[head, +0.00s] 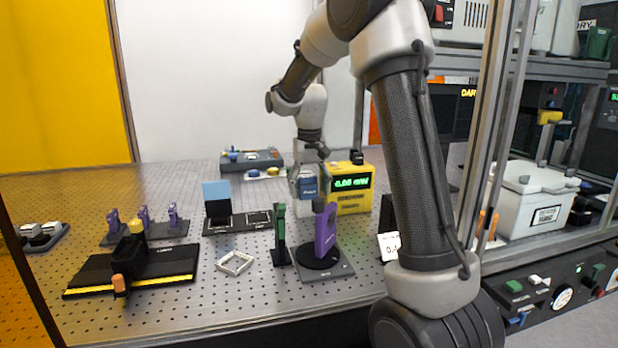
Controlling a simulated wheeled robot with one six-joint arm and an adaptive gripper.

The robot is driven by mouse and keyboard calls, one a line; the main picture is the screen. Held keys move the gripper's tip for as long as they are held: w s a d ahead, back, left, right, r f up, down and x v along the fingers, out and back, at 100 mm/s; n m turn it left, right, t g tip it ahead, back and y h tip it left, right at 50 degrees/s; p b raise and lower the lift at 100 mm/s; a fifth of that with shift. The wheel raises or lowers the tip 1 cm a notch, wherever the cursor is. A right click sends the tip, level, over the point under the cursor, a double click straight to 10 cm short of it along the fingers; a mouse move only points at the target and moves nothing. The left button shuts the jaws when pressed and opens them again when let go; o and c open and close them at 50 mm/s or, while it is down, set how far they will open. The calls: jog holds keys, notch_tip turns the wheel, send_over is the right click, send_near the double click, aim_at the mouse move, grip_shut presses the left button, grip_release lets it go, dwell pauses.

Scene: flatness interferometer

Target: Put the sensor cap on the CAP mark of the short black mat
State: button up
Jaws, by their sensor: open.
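A short black mat (259,219) with pale outlined marks lies near the middle of the perforated table; its lettering is too small to read. A block with a light blue face (216,192) stands on its left part. The sensor cap is not clearly identifiable at this size. A small blue labelled piece (309,187) is by the yellow meter, and a small black piece (357,157) sits on top of the meter. My gripper (307,178) points down at the blue piece, left of the meter, behind and right of the mat. It is open; whether it touches the piece is unclear.
The yellow meter (353,203) has a green display. A black rail unit (165,265) lies left. A metal post (500,130) stands right.

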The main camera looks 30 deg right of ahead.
aim_at(310, 185)
jog(key=shift+f, duration=0.1)
jog(key=c, duration=1.1)
jog(key=shift+r, duration=3.1)
jog(key=shift+s, duration=0.1)
